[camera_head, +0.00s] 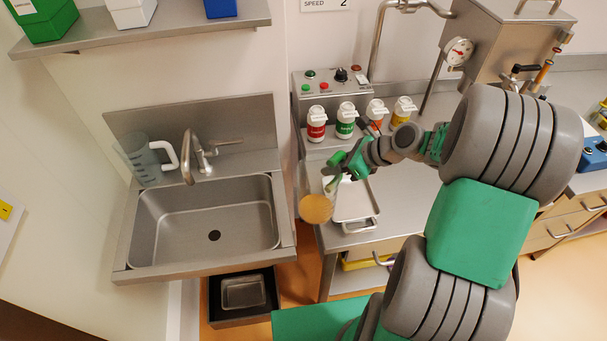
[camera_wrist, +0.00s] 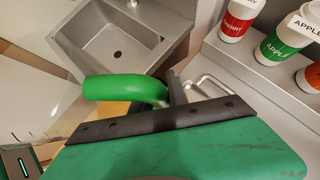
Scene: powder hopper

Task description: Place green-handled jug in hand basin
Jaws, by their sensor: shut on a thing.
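My gripper (camera_head: 347,170) is shut on the green handle (camera_wrist: 118,88) of the green-handled jug (camera_head: 317,207). The jug is held up near the left edge of the counter, to the right of the hand basin. Its round end looks tan in the head view, and much of its body is hidden by my gripper in the wrist view. The steel hand basin (camera_head: 165,232) is empty, with a dark drain in its floor. It also shows at the upper left of the wrist view (camera_wrist: 112,42).
A clear jug with a white handle (camera_head: 147,162) stands on the basin's back left ledge, beside the tap (camera_head: 195,155). A metal tray (camera_head: 357,203) lies on the counter below my gripper. Several labelled bottles (camera_head: 346,121) stand behind. A bin (camera_head: 243,293) sits below the basin.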

